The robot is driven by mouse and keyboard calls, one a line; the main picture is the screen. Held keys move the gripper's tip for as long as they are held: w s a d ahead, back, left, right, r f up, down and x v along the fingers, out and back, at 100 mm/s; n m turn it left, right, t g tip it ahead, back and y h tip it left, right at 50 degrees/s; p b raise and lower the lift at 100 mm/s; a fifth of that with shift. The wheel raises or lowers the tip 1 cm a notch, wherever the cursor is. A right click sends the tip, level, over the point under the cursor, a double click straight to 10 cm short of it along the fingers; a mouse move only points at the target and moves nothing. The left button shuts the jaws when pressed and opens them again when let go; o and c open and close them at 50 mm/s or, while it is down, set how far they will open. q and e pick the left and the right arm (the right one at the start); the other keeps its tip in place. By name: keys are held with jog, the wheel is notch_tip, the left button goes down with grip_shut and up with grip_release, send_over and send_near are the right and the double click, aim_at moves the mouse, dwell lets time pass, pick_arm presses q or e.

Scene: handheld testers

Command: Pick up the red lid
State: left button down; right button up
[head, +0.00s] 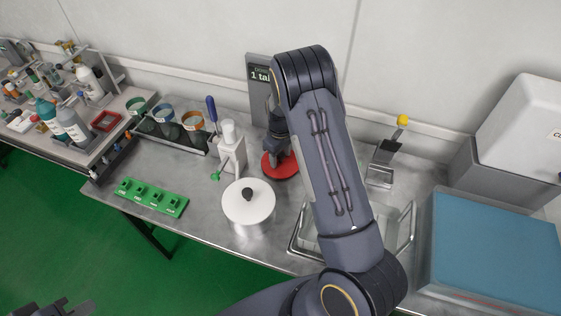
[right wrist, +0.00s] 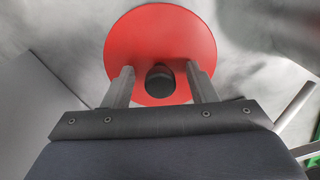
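The red lid (head: 279,166) lies flat on the steel table, right of and behind the white pot. In the right wrist view the red lid (right wrist: 160,35) has a round black knob (right wrist: 160,82) in its middle. My right gripper (right wrist: 161,72) is over the lid, one finger on each side of the knob. Gaps show between the fingers and the knob, so it is open. In the head view the right gripper (head: 276,153) partly covers the lid and hides the knob. My left gripper (head: 58,308) shows only in part at the bottom left edge, away from the table.
A white pot (head: 249,207) with a white lid and black knob stands in front. A white dispenser (head: 231,150) and a dark sign (head: 259,90) are close by. A wire rack (head: 298,238) is partly behind my arm. A green strip (head: 150,197) lies at the left.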

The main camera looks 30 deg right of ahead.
jog(key=c, duration=1)
jog(key=shift+r, duration=0.1)
